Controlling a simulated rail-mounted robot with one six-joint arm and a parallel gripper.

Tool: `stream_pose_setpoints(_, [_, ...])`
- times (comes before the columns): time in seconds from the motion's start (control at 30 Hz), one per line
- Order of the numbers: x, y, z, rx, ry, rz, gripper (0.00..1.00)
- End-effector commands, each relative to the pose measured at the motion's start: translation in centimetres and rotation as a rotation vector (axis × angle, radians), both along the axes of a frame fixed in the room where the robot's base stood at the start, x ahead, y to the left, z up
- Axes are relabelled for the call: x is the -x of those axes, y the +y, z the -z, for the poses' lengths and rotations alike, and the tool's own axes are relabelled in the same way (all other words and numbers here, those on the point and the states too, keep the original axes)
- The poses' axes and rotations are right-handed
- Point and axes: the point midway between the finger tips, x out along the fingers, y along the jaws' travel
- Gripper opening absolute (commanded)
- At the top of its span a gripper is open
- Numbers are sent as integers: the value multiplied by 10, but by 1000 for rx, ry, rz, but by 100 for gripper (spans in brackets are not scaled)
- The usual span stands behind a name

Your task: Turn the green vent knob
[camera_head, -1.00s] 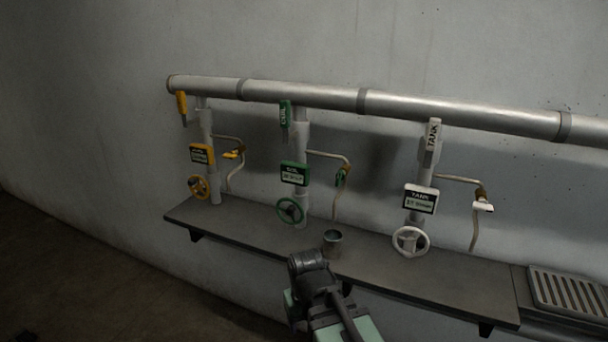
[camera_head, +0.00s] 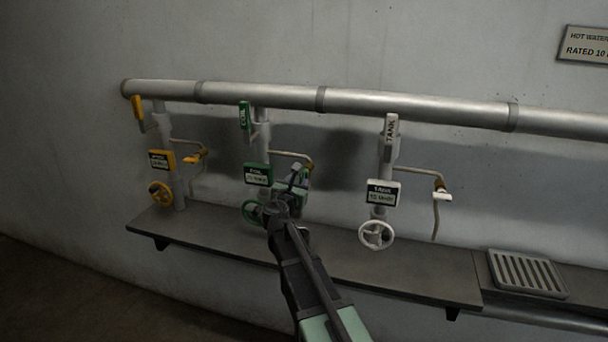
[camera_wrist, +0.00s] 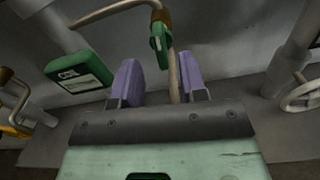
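The green vent knob (camera_wrist: 158,45) hangs at the end of a thin bent pipe. In the wrist view it sits just beyond and between the two purple fingers of my gripper (camera_wrist: 158,78). The fingers are apart, and a pale tube (camera_wrist: 174,72) shows between them behind the knob. I see no contact with the knob. In the head view my gripper (camera_head: 297,183) is at the middle valve station and mostly hides the knob. The green label box (camera_head: 257,174) is left of my gripper, and the green handwheel (camera_head: 250,211) is partly covered.
A yellow station with a handwheel (camera_head: 160,194) is at left, and a white one with a handwheel (camera_head: 376,234) at right. A thick pipe (camera_head: 270,95) runs above. The shelf (camera_head: 400,270) lies below, with a grate (camera_head: 527,273) at right.

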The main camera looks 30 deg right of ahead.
Motion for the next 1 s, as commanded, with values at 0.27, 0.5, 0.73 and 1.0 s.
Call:
stream_pose_setpoints(0.27, [-46,-42,0,-2,-1,2,39])
stream_pose_setpoints(0.5, [-53,-49,0,-2,-1,1,39])
stream_pose_setpoints(0.73, [-53,-49,0,-3,-1,1,22])
stream_pose_setpoints(1.0, [-52,-49,0,-3,-1,1,0])
